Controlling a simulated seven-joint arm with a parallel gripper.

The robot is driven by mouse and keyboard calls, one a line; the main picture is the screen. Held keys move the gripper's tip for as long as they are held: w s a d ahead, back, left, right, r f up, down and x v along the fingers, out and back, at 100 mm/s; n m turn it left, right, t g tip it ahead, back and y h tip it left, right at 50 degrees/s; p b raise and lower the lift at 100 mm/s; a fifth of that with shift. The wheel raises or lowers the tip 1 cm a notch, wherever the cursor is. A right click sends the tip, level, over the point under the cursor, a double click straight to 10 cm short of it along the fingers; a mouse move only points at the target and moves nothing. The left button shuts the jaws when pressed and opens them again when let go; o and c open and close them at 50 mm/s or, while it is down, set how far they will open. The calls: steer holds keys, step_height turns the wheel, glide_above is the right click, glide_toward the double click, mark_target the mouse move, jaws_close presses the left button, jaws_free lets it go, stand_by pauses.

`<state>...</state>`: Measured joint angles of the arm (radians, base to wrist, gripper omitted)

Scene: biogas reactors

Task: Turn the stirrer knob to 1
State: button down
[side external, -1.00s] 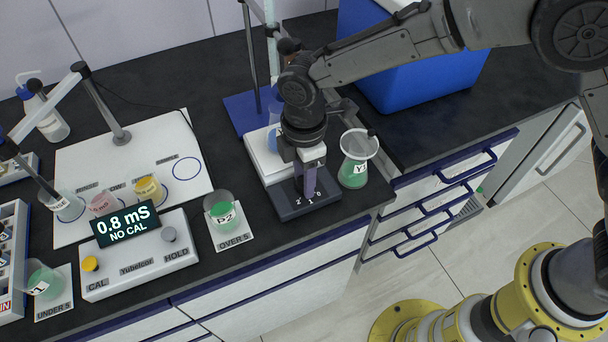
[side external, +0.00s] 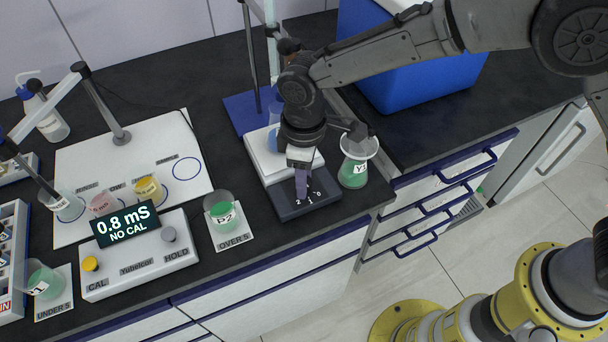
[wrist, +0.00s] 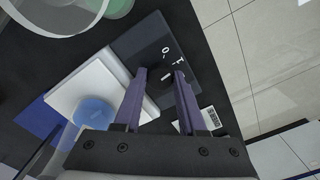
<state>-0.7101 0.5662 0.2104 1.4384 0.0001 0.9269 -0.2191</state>
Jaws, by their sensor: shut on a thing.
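The stirrer has a white top plate (side external: 262,158) and a dark front panel (side external: 328,200) printed with small numbers. It also shows in the wrist view, with the white plate (wrist: 88,85) and dark panel (wrist: 150,40), where 0 and 1 are visible beyond the fingers. My gripper (side external: 302,196) points down at the panel, its purple fingers at the stirrer knob. In the wrist view my gripper (wrist: 161,72) has its fingers slightly apart, one on either side of the knob. The knob is dark and mostly hidden, so its exact setting cannot be read.
A flask of green liquid (side external: 354,172) stands close to the right of the stirrer. A beaker of green liquid (side external: 222,212) stands on a card to the left. A conductivity meter (side external: 135,258) reads 0.8 mS, NO CAL. A blue box (side external: 420,75) stands behind.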

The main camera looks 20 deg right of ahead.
steer(key=shift+m, duration=0.6)
steer(key=c, duration=0.8)
jaws_free()
steer(key=shift+o, duration=0.2)
steer(key=shift+r, duration=0.15)
step_height(320, 180, up, 14)
steer(key=shift+f, duration=0.2)
